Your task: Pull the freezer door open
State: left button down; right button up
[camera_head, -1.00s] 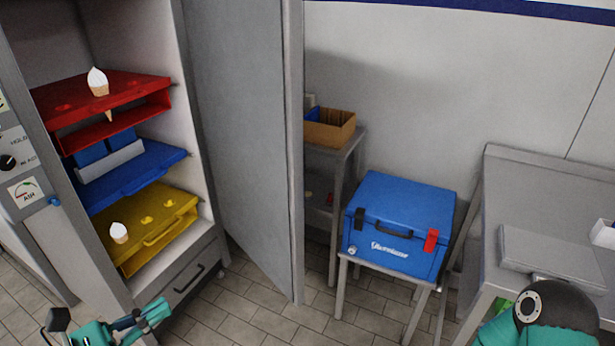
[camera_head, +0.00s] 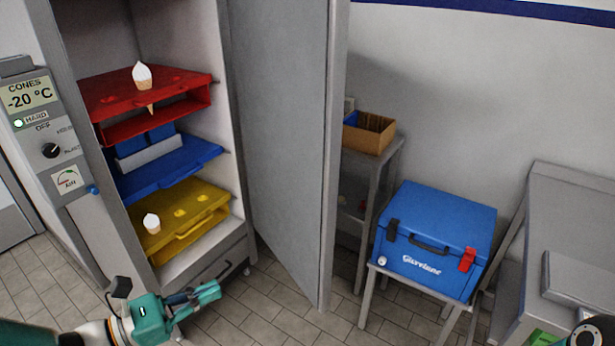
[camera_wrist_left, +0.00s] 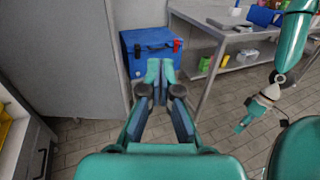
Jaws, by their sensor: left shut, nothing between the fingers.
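The freezer (camera_head: 235,120) stands at the left of the head view. Its tall grey door (camera_head: 285,140) is swung wide open, showing the shelves inside. The door also fills the left of the left wrist view (camera_wrist_left: 70,55). My left gripper (camera_head: 212,292) is shut and empty, low in front of the freezer and apart from the door. Its fingertips (camera_wrist_left: 159,70) meet in the left wrist view. My right gripper (camera_wrist_left: 243,124) hangs at the right of the left wrist view, small; its jaw state is unclear.
Red (camera_head: 170,85), blue (camera_head: 165,170) and yellow (camera_head: 195,215) racks fill the freezer, with white-topped cones. A blue cool box (camera_head: 435,235) stands on a stand right of the door. A grey table (camera_head: 570,215) is far right. Tiled floor is clear before the door.

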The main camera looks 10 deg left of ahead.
aim_at(290, 56)
jog(key=i, duration=0.9)
jog(key=z, duration=0.05)
